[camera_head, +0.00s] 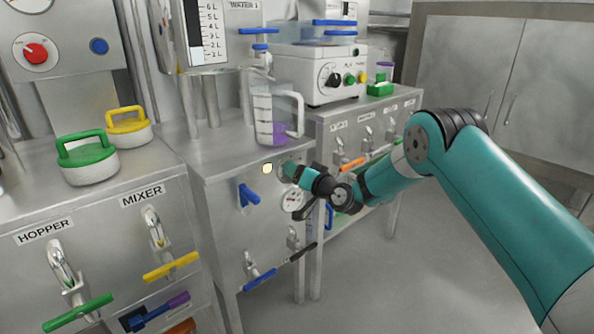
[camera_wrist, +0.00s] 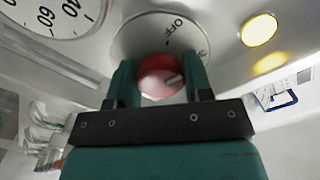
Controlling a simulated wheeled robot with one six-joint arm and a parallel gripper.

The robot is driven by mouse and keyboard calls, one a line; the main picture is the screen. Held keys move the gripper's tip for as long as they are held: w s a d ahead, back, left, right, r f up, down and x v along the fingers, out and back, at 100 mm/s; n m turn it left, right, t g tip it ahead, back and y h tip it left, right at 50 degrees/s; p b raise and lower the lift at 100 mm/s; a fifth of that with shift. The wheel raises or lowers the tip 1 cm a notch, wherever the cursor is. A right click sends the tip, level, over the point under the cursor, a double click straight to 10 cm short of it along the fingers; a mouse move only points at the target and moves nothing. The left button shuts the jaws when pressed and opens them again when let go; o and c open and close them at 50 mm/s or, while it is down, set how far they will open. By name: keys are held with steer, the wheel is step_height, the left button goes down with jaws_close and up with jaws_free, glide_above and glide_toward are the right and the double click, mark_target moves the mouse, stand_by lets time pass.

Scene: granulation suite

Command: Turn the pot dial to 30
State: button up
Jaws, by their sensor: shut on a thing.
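The pot dial is a red knob (camera_wrist: 155,72) on a round pale plate marked "OFF" (camera_wrist: 128,37). The two fingers of my gripper (camera_wrist: 158,78) are shut on the knob, one on each side, in the wrist view. A light pointer mark shows on the knob's lower right, away from the "OFF" lettering; the number it points at cannot be read. In the camera_head view my gripper (camera_head: 287,169) is at the front of the middle steel cabinet (camera_head: 215,215) and hides the knob.
A lit yellow lamp (camera_head: 267,168) and a round gauge (camera_head: 293,200) sit close beside my gripper. A clear jug (camera_head: 272,115) with purple contents stands on the cabinet top above.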

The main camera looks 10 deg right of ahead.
steer(key=shift+m+p, duration=0.5)
steer(key=shift+m, duration=1.7)
steer(key=shift+f, duration=0.1)
steer(key=o, duration=0.9)
steer(key=b+v, duration=0.7)
steer(key=v, duration=1)
steer(key=shift+s+d+b, duration=0.2)
steer(key=shift+d+b, duration=0.05)
steer(key=shift+b, duration=0.15)
